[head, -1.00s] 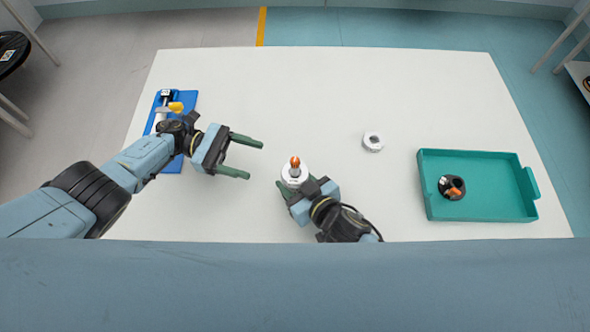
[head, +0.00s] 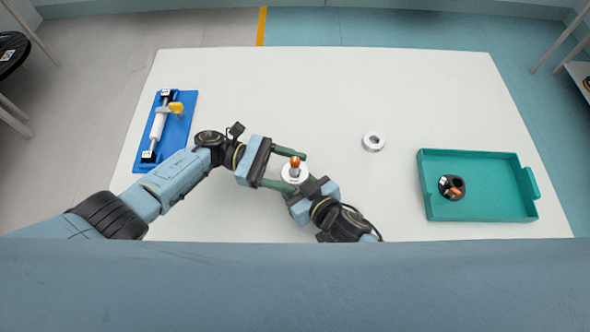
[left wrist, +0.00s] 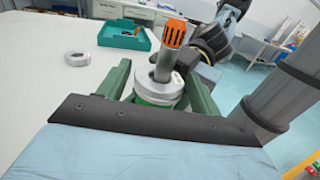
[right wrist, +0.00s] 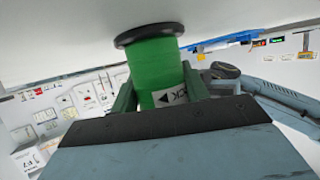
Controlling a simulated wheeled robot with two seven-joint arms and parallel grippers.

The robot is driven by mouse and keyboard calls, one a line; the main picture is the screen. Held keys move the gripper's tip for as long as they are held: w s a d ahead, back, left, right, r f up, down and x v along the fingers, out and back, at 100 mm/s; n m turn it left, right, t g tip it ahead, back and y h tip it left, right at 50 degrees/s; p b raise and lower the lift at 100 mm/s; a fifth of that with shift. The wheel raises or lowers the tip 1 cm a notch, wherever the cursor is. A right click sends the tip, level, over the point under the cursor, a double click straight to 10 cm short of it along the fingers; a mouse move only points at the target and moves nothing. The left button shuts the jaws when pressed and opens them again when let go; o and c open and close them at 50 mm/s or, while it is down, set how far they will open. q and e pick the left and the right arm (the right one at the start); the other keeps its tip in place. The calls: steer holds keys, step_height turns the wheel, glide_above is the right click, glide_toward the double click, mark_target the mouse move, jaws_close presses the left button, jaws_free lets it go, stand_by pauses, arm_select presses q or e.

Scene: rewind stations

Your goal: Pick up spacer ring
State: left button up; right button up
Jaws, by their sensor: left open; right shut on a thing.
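A white ring (head: 373,141) lies flat and alone on the table, right of my grippers; the left wrist view also shows it (left wrist: 77,58). My right gripper (right wrist: 157,84) is shut on a green spool (right wrist: 153,62) with a dark flange. A pale grey-white ring-shaped top piece (left wrist: 160,88) sits on the spool around a metal post with an orange ribbed tip (left wrist: 174,33). My left gripper (head: 297,172) is open, with one finger on each side of this top piece. I cannot tell whether its fingers touch it. I cannot tell which ring is the spacer ring.
A teal tray (head: 490,214) at the right holds a black round part with an orange piece (head: 452,188). A blue base (head: 180,128) at the left carries a white roller and a yellow lever. The back middle of the table is clear.

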mark_target(288, 170)
arm_select(q)
steer(key=c, duration=1)
steer(key=shift+r, duration=0.1)
step_height(288, 170, up, 10)
arm_select(e)
steer(key=o, duration=1.2)
steer(key=shift+s, duration=0.1)
